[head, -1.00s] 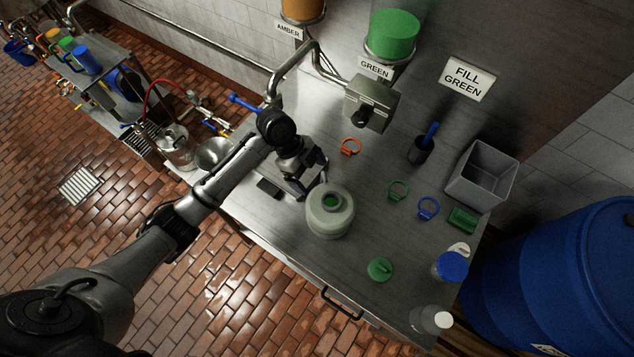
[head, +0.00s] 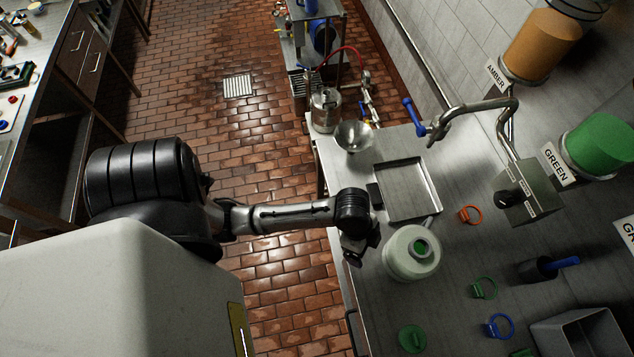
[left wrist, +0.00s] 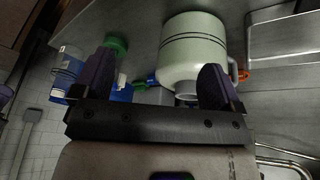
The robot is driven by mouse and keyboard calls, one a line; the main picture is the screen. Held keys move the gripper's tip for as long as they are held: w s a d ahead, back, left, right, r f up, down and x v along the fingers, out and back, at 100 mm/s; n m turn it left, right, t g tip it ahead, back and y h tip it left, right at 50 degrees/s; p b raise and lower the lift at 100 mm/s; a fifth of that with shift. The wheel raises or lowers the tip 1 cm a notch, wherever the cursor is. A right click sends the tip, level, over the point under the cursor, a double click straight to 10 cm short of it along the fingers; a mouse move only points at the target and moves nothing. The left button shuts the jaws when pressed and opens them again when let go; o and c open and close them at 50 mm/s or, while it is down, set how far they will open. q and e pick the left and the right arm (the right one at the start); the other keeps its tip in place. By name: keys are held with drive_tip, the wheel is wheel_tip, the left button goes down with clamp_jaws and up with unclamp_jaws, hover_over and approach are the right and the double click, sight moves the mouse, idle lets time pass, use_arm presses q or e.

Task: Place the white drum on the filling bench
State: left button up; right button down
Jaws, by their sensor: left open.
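The white drum (head: 408,262) stands upright on the steel filling bench (head: 448,213), near its front edge. Green shows in its round top opening. In the left wrist view the drum (left wrist: 193,48) appears upside down beyond the fingers, nearer the right one. My left gripper (head: 356,254) is open and empty, just left of the drum at the bench edge. In the left wrist view its two dark fingers (left wrist: 158,76) are spread apart with nothing gripped between them. A green cap (head: 412,338) lies on the bench in front of the drum. My right gripper is out of view.

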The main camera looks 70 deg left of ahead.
use_arm(q)
drive_tip(key=s+a+r+n+t+y, duration=0.1)
drive_tip(key=s+a+n+y, duration=0.2)
drive_tip(key=s+n, duration=0.4)
drive_tip(key=s, duration=0.4)
drive_tip(key=shift+s+r+n, duration=0.2)
drive_tip(key=shift+r+n, duration=0.1)
drive_tip(key=shift+r, duration=0.05)
drive_tip(key=shift+a, duration=0.1)
